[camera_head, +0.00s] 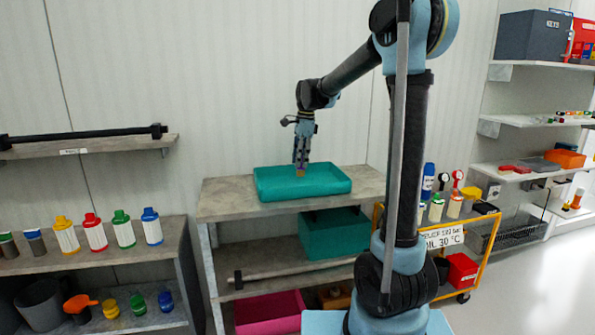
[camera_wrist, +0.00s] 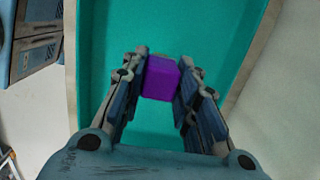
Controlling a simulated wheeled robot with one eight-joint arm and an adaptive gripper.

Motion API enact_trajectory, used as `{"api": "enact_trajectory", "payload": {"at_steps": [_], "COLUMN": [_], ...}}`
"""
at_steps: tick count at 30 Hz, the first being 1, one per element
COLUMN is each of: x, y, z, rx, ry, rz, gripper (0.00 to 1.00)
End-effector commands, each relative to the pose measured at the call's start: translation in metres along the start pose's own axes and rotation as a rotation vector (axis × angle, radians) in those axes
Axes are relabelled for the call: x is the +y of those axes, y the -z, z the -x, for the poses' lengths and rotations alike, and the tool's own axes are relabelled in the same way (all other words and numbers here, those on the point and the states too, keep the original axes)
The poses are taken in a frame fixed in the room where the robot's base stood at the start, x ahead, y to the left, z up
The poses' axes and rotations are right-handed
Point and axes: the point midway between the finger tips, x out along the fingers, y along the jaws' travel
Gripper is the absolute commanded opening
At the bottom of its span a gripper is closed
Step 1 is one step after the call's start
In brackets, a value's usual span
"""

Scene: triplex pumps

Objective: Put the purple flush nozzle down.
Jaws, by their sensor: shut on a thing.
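The purple flush nozzle (camera_wrist: 161,78) shows in the wrist view as a purple block between the two fingers of my gripper (camera_wrist: 160,80). My gripper is shut on it. In the head view my gripper (camera_head: 301,163) points down over the teal tray (camera_head: 325,189), with its tips at about the height of the tray's rim. I cannot tell whether the nozzle touches the tray floor. A small brownish patch shows at the fingertips in the head view; the nozzle's colour is not clear there.
The tray stands on a grey bench (camera_head: 228,193); its visible floor looks empty. A teal bin (camera_head: 335,235) and a pink bin (camera_head: 270,313) sit below. Left shelves hold several coloured-cap bottles (camera_head: 95,232). A yellow cart (camera_head: 480,245) stands to the right.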

Motion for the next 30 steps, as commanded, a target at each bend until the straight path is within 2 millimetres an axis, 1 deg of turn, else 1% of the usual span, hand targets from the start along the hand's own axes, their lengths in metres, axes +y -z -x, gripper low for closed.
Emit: {"api": "enact_trajectory", "payload": {"at_steps": [6, 9, 19, 20, 21, 22, 30], "x": [0.000, 0.000, 0.000, 0.000, 0.000, 0.000, 0.000], "y": [0.003, 0.004, 0.004, 0.004, 0.004, 0.004, 0.004], "z": [-0.028, -0.037, -0.039, -0.039, -0.039, -0.039, -0.039], "rx": [0.000, 0.000, 0.000, 0.000, 0.000, 0.000, 0.000], "ry": [0.000, 0.000, 0.000, 0.000, 0.000, 0.000, 0.000], "rz": [0.000, 0.000, 0.001, 0.001, 0.001, 0.001, 0.001], "gripper": [0.00, 0.00, 0.00, 0.32, 0.41, 0.48, 0.48]}}
